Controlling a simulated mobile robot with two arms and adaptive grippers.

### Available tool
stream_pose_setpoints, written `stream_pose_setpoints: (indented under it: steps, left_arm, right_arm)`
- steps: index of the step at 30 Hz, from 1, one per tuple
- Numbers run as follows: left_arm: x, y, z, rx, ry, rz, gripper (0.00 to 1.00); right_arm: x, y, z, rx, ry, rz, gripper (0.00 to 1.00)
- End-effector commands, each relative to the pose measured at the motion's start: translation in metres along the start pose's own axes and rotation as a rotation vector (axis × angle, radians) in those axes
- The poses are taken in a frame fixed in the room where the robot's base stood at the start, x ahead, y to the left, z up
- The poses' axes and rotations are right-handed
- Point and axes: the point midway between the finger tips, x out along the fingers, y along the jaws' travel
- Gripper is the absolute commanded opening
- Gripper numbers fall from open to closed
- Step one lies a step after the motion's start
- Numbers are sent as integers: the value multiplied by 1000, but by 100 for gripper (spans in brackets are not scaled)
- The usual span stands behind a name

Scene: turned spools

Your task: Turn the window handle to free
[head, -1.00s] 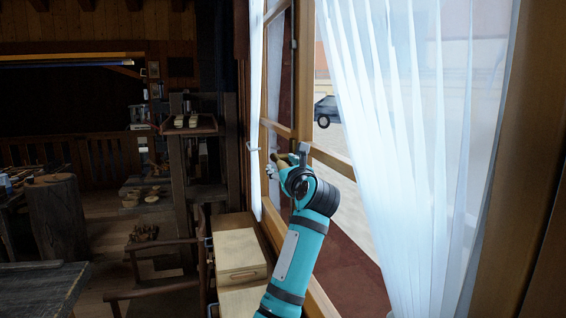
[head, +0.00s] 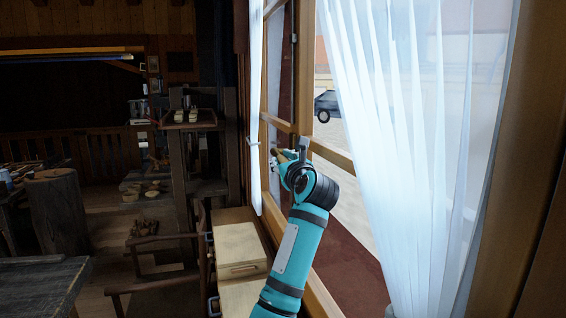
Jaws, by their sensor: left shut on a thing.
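The window (head: 295,100) has a wooden frame and stands right of the middle. My left arm, teal and black, reaches up to it from the bottom. My left gripper (head: 278,160) is at the window's middle upright and is shut on the window handle (head: 287,154). Only a small brownish piece of the handle shows; the fingers and wrist hide most of it. Its exact angle is hard to tell. My right gripper is not in view.
A sheer white curtain (head: 410,150) hangs to the right of my arm. A pale wooden box (head: 240,252) stands below left of the window. A wooden chair (head: 160,240), a tree-stump block (head: 56,215) and a dark table (head: 35,285) are further left.

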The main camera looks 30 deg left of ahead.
Motion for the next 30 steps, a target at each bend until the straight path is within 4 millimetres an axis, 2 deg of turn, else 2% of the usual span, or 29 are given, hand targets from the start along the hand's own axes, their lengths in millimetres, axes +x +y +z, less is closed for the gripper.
stream_pose_setpoints:
  steps: [7, 15, 16, 21, 30]
  left_arm:
    - [-1, -2, 7, -4, 68, 12, 0]
    - [0, -2, 5, 1, 75, 14, 0]
    - [0, -1, 5, 1, 75, 14, 24]
    - [0, -1, 5, 1, 75, 14, 46]
    - [-2, -2, 5, 0, 74, 14, 47]
  right_arm:
    - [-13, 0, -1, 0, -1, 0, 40]
    - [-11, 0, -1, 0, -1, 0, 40]
    - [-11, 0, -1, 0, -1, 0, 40]
    - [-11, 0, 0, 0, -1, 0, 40]
    - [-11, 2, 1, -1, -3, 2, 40]
